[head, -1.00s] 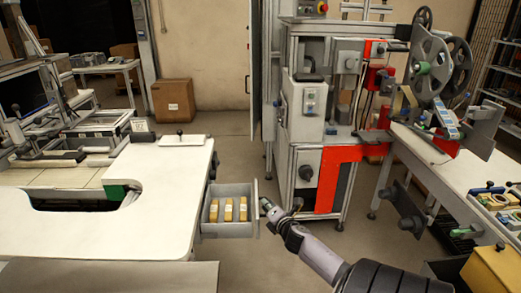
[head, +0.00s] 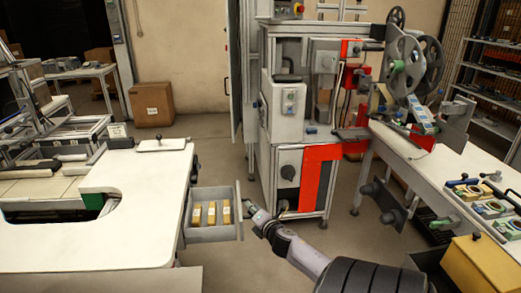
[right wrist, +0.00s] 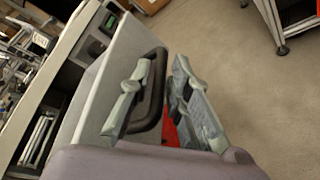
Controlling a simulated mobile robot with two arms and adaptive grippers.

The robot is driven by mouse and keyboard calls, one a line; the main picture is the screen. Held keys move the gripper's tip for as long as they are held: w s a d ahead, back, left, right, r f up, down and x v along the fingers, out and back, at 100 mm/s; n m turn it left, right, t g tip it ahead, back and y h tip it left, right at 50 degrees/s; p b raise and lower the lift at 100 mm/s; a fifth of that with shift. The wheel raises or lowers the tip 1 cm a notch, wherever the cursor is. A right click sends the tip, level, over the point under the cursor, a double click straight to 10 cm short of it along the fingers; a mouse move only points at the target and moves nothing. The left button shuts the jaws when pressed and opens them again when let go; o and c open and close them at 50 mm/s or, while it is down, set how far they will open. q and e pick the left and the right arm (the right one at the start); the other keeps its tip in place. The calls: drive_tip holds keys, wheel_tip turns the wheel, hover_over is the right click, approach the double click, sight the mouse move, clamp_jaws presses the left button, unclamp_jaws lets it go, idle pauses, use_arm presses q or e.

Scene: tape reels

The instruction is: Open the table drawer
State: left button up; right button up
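The table drawer (head: 222,234) is a grey box under the right edge of the white table (head: 140,200). It stands pulled out, and three tan boxes (head: 212,213) show inside. My right gripper (head: 252,211) is at the outer side of its front. In the right wrist view, the black handle (right wrist: 159,85) sits on the drawer front (right wrist: 110,85). My right gripper's fingers (right wrist: 158,98) are spread apart there. The left finger overlaps the handle and the right finger stands clear of it, with a visible gap. My left gripper is not in view.
A grey machine with red panels (head: 322,180) stands behind the drawer. A bench with reels and tools (head: 430,160) is at the right, with a yellow bin (head: 475,265) in front. A cardboard box (head: 152,104) sits at the back.

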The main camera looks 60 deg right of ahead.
drive_tip(key=v, duration=1)
drive_tip(key=shift+s, duration=0.25)
